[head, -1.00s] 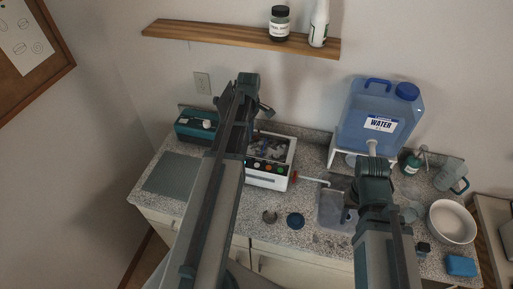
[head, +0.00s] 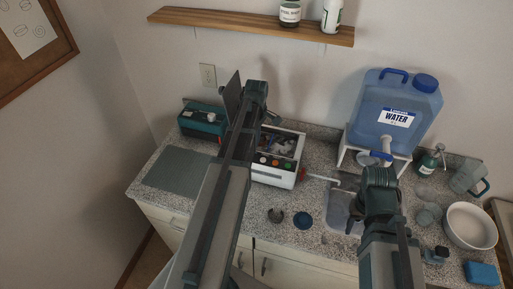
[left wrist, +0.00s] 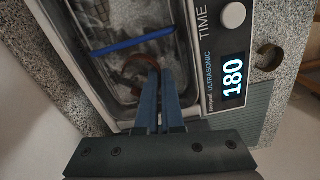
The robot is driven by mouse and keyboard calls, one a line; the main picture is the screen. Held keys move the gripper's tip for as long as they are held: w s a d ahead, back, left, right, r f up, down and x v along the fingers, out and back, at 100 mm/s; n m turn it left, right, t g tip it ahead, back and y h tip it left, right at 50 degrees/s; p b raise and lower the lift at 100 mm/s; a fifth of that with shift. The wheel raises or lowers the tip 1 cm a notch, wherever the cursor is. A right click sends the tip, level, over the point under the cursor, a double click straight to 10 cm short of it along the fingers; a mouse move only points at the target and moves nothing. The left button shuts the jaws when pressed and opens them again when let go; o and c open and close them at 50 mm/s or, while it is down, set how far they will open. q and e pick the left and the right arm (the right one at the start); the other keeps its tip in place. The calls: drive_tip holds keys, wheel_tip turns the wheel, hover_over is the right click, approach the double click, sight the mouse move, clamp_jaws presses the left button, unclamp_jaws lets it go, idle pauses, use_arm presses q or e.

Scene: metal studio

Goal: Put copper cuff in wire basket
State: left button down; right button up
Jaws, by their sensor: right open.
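The copper cuff (left wrist: 141,61) shows in the left wrist view as a reddish-brown arc at my left fingertips, over the open tank of the ultrasonic cleaner. My left gripper (left wrist: 160,76) has its fingers close together and looks shut on the cuff's edge. The wire basket seems to be the metal mesh (left wrist: 105,18) in the tank, with a blue bar across it; its outline is unclear. In the head view the white cleaner (head: 272,178) stands on the counter, partly behind my left arm. My right gripper (head: 354,224) is open and empty near the sink.
A teal box (head: 200,120) and grey mat (head: 178,172) are left. A water jug (head: 393,105), white bowl (head: 470,226) and blue sponge (head: 481,272) are right.

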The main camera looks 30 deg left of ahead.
use_arm(q)
wheel_tip(320, 180, down, 3)
drive_tip(key=shift+f+b, duration=0.1)
drive_tip(key=shift+b, duration=1.15)
use_arm(e)
wheel_tip(320, 180, down, 3)
drive_tip(key=shift+f, duration=0.1)
use_arm(q)
drive_tip(key=c, duration=1.5)
unclamp_jaws()
drive_tip(key=shift+f, duration=0.1)
drive_tip(key=o, duration=0.4)
drive_tip(key=shift+o, duration=0.2)
